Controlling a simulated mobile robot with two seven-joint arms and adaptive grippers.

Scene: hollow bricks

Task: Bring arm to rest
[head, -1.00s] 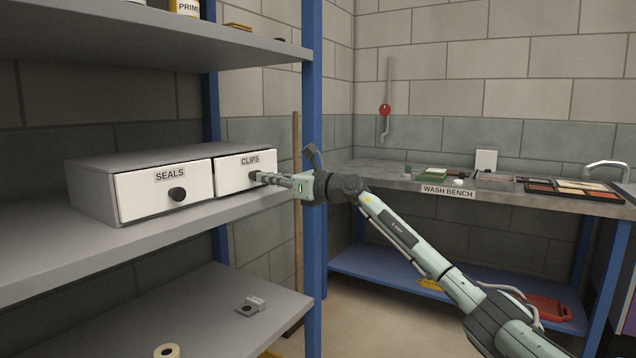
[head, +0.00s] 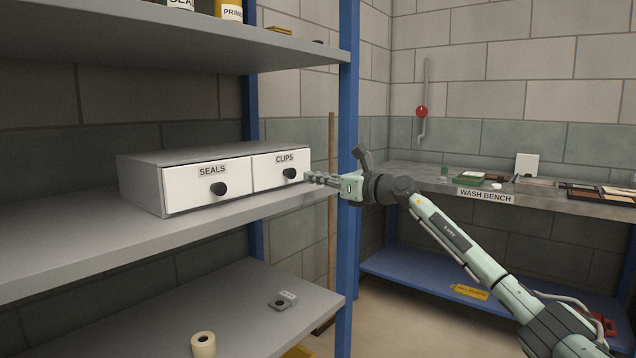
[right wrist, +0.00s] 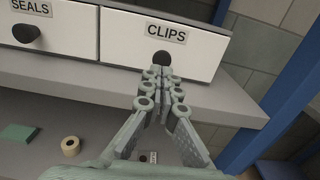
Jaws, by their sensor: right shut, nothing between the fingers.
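My right gripper (head: 309,179) is shut and empty, just to the right of the CLIPS drawer (head: 265,172) and its dark round knob (head: 290,174). In the head view a small gap shows between the fingertips and the knob. The right wrist view shows the shut fingers (right wrist: 160,75) in front of the CLIPS drawer front (right wrist: 205,55), overlapping its lower edge and near its knob (right wrist: 161,58). Both the CLIPS drawer and the SEALS drawer (head: 190,192) look closed in their grey cabinet (head: 140,185). My left gripper is not in view.
The cabinet stands on a grey shelf (head: 60,240) with a blue post (head: 347,230) close beside my right wrist. A tape roll (head: 203,344) and a small labelled item (head: 281,302) lie on the lower shelf. The wash bench (head: 540,198) stands at the right with several items on it.

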